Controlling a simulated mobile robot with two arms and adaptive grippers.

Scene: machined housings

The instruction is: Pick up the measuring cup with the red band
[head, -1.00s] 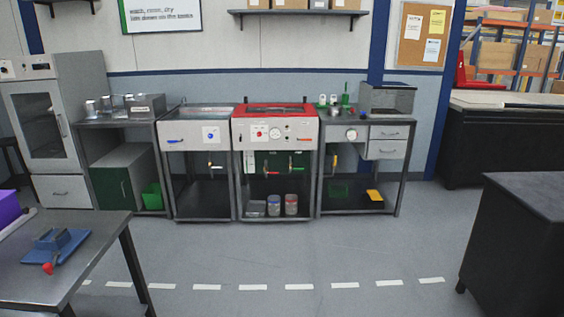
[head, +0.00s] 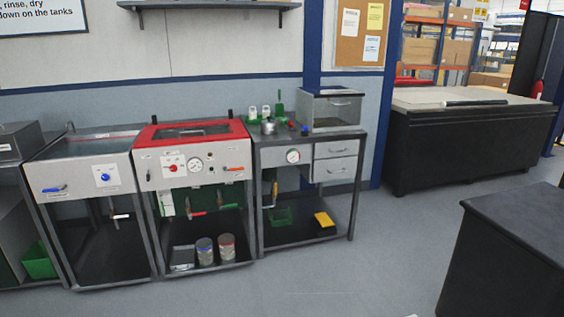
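A metal cup with a red band near its top (head: 227,248) stands upright on the low shelf under the red-topped tank unit (head: 190,165). A similar cup with a blue band (head: 205,252) stands close on its left. A flat metal tray-like piece (head: 181,258) is left of both cups. Neither of my grippers is in view.
Left of the red-topped unit is an open grey tank (head: 85,165). Right is a bench (head: 310,165) with drawers, green items and a yellow object (head: 324,220) below. A dark cabinet (head: 500,255) stands at the front right. The floor (head: 345,275) before the units is clear.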

